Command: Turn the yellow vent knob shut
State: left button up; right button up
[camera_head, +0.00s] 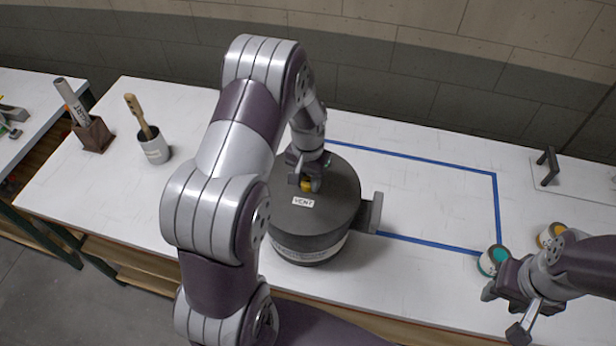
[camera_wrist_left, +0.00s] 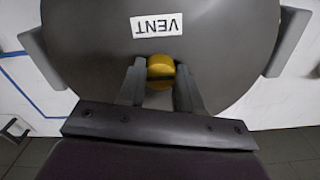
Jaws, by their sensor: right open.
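The yellow vent knob (camera_head: 307,184) sits on the lid of a dark grey round drum (camera_head: 335,205), just behind a white VENT label (camera_head: 303,201). The left wrist view shows the knob (camera_wrist_left: 161,72) with a dark slot across it. In the head view, my left gripper (camera_head: 308,178) partly hides the knob. My right gripper (camera_head: 505,312) is open and empty at the lower right, near the table's front edge.
A blue tape outline (camera_head: 420,158) marks the white table. Two small cans, teal (camera_head: 492,261) and yellow (camera_head: 551,234), stand close to my right gripper. A cup with a brush (camera_head: 154,147) and a brown holder (camera_head: 93,135) stand left. The drum has side handles (camera_head: 372,212).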

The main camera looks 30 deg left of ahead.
pick_arm(q)
jog(key=shift+m, duration=0.3)
jog(key=m+b, duration=0.1)
jog(key=m, duration=0.2)
jog(key=shift+w+m, duration=0.1)
jog(key=shift+m, duration=0.3)
jog(key=m, duration=0.4)
jog(key=shift+b, duration=0.3)
jog(key=m, duration=0.5)
jog(key=shift+b, duration=0.3)
jog(key=m, duration=0.4)
jog(key=shift+r, duration=0.1)
jog(key=shift+m, duration=0.4)
jog(key=o, duration=1)
jog(key=shift+o, duration=0.2)
